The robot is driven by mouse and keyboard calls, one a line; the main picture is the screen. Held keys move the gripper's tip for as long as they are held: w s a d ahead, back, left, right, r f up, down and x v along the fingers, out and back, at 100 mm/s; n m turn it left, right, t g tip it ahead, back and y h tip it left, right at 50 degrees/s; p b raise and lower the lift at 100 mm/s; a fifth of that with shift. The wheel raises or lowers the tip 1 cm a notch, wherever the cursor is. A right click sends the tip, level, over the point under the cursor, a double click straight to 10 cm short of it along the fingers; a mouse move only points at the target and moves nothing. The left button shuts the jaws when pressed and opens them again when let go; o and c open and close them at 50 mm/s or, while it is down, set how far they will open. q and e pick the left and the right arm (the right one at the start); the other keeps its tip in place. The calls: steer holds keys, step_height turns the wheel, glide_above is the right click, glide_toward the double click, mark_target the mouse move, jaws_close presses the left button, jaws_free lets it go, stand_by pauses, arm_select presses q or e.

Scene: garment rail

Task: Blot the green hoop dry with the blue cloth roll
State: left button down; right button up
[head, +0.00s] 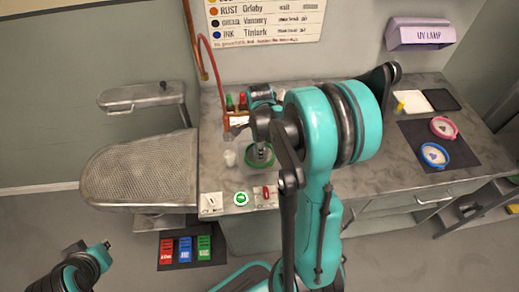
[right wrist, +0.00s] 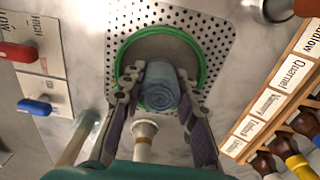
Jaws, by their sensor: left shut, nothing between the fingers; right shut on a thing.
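The green hoop (head: 249,165) lies flat on the counter under my right gripper (head: 261,150) in the head view. In the right wrist view the hoop (right wrist: 160,30) rests on a perforated plate, with a grey sheet inside its ring. My right gripper (right wrist: 160,85) is shut on the blue cloth roll (right wrist: 160,94). The roll is over the hoop's near part, end towards the camera; whether it touches the sheet I cannot tell. My left gripper (head: 105,245) is shut and empty, low at the left, away from the counter.
A blue hoop (head: 434,154) and a pink hoop (head: 444,127) lie on a dark mat at the right. A wooden rack with labelled bottles (right wrist: 284,85) stands close to the right gripper. A red switch (right wrist: 18,52) and a blue switch (right wrist: 34,107) are at the left.

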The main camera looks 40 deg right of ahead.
steer(key=shift+r+p, duration=2.7)
steer(key=shift+r, duration=0.85)
steer(key=shift+f, duration=0.2)
steer(key=shift+f+b, duration=2.5)
steer(key=shift+f, duration=0.35)
steer(key=shift+f+b, duration=0.5)
steer(key=shift+f, duration=0.05)
steer(key=shift+r, duration=0.15)
step_height(320, 180, up, 7)
steer(key=p, duration=0.5)
